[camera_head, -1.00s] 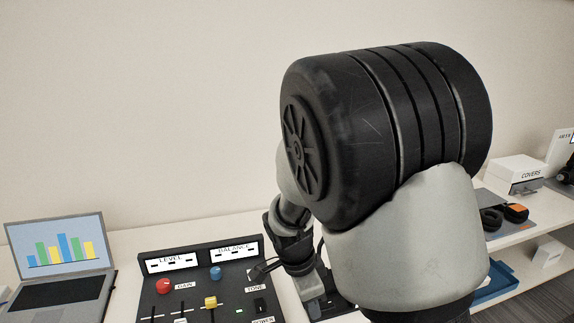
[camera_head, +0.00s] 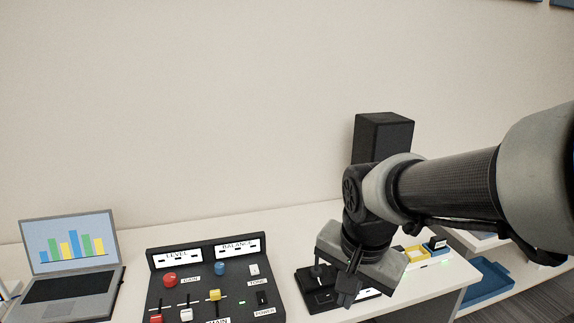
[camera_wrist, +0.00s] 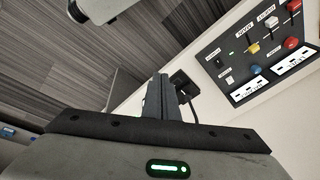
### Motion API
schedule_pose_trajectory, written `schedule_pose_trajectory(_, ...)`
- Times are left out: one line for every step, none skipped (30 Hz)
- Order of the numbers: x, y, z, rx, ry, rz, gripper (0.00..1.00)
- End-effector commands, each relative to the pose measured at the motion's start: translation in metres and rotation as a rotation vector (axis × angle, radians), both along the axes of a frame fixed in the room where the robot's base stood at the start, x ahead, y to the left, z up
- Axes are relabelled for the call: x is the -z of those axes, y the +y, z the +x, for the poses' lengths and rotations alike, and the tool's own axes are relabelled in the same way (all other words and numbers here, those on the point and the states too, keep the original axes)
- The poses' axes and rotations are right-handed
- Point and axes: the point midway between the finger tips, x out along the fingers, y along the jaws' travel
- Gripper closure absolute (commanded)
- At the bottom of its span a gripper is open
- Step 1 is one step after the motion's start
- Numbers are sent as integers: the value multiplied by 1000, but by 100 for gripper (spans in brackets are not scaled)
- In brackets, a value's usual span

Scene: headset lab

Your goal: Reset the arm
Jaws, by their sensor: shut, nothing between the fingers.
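My arm reaches in from the right in the head view. My gripper (camera_head: 347,291) hangs over the desk, to the right of the control console (camera_head: 158,283), with its fingers together and nothing between them. In the wrist view the closed fingers (camera_wrist: 166,98) point away from the camera, and the console (camera_wrist: 262,62) shows turned around at the upper right. A black stand-like device (camera_head: 317,291) is on the desk just left of the fingers, partly hidden by my gripper. I cannot tell the gap between them.
A laptop (camera_head: 70,262) with a bar chart stands at the left. A black speaker-like box (camera_head: 384,135) rises behind my arm. A blue tray (camera_head: 487,283) sits on the lower shelf at right. The wall area above the console is free.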

Motion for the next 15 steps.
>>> schedule_pose_trajectory(-16,-7,-12,-71,-44,-6,100)
schedule_pose_trajectory(-22,-11,-18,-117,-61,-16,100)
schedule_pose_trajectory(-30,-14,-26,-173,-84,-32,100)
schedule_pose_trajectory(-35,-16,-32,-212,-99,-43,100)
schedule_pose_trajectory(-39,-18,-37,-249,-115,-55,100)
schedule_pose_trajectory(-44,-21,-43,-293,-133,-73,100)
schedule_pose_trajectory(-47,-22,-48,-326,-145,-86,100)
schedule_pose_trajectory(-50,-24,-53,-355,-158,-100,100)
schedule_pose_trajectory(-54,-26,-58,-394,-174,-119,100)
schedule_pose_trajectory(-57,-27,-62,-422,-185,-135,100)
schedule_pose_trajectory(-59,-28,-66,-449,-198,-149,100)
schedule_pose_trajectory(-62,-30,-72,-482,-209,-170,100)
schedule_pose_trajectory(-64,-31,-76,-509,-219,-186,100)
schedule_pose_trajectory(-65,-32,-80,-533,-228,-204,100)
schedule_pose_trajectory(-68,-34,-85,-566,-240,-228,100)
